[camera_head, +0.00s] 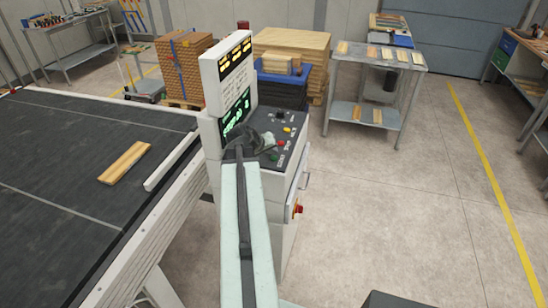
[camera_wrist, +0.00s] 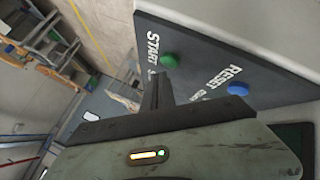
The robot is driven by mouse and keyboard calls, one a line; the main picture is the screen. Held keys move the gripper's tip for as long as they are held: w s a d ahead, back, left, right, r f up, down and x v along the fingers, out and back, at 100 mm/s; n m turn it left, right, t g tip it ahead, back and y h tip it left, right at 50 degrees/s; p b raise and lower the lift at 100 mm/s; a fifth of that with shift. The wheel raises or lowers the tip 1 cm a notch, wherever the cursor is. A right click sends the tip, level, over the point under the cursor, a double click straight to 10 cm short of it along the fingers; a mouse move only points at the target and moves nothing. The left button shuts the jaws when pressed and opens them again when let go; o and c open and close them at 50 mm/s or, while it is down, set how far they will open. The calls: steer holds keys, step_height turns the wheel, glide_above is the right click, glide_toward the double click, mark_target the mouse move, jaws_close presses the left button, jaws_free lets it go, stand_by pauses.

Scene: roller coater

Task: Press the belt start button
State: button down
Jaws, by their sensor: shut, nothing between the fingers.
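The control console has a dark button panel (camera_head: 292,122) below a green-lit screen. In the wrist view a green button (camera_wrist: 168,61) sits beside the white label "START" on the dark panel (camera_wrist: 205,50); a second label line there is partly hidden by my fingers. A blue button (camera_wrist: 237,89) marked "RESET" lies to its right. My gripper (camera_wrist: 157,77) is shut and empty, its fingertips just below the green button in the picture; I cannot tell whether they touch the panel. In the head view my gripper (camera_head: 266,139) is over the panel's left part and hides some of it.
A belt table (camera_head: 60,135) with a wooden board (camera_head: 125,163) lies left of the console. A red knob (camera_head: 297,209) is on the console's front. A stocked metal table (camera_head: 375,60) stands behind at right.

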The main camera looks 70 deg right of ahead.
steer(key=shift+f, duration=0.1)
steer(key=shift+f+b, duration=0.3)
steer(key=shift+b, duration=0.1)
